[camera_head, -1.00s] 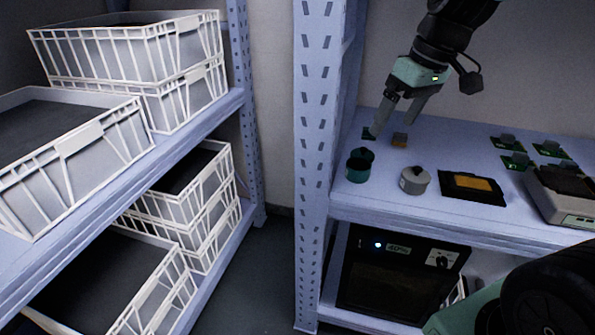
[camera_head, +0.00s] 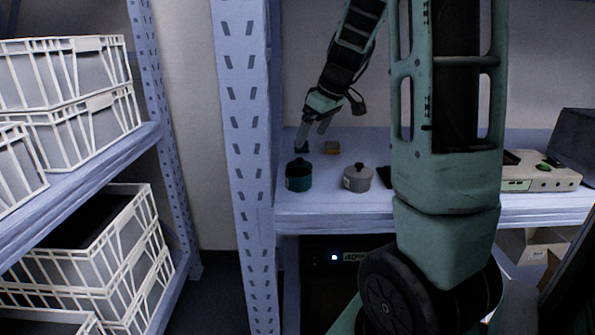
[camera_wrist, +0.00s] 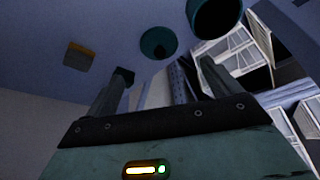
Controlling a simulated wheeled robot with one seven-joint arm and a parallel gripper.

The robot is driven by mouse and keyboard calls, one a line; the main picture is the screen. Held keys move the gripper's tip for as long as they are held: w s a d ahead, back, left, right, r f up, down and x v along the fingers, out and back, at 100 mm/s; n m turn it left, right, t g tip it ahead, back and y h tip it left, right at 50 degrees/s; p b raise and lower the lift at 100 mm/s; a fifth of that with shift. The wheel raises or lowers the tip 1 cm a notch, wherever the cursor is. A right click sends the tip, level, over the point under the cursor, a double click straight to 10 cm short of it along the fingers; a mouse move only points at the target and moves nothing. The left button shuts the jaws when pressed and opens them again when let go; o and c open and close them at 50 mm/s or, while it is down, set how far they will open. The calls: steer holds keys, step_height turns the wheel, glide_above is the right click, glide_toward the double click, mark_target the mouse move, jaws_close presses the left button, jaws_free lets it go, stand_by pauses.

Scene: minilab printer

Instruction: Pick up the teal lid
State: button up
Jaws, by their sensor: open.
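The teal lid (camera_wrist: 158,43) is a round disc with a dark knob, lying on the shelf beside the open teal pot (camera_wrist: 215,18) in the wrist view. In the head view the teal pot (camera_head: 299,178) stands near the shelf's front left; the lid is hard to make out behind its rim. My gripper (camera_head: 311,132) is open and empty, tilted down above the shelf behind the pot. In the wrist view my gripper (camera_wrist: 165,68) has its fingers spread, with the lid beyond the fingertips and apart from them.
A grey lidded pot (camera_head: 357,178) stands right of the teal pot. A shelf post (camera_head: 240,130) rises at the left. A pale device (camera_head: 540,175) sits at the right, partly behind my body.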

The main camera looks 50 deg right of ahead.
mark_target(300, 159)
steer(key=b+x, duration=0.2)
steer(key=x, duration=0.7)
steer(key=shift+w+r, duration=0.1)
steer(key=shift+c, duration=0.2)
steer(key=c, duration=1)
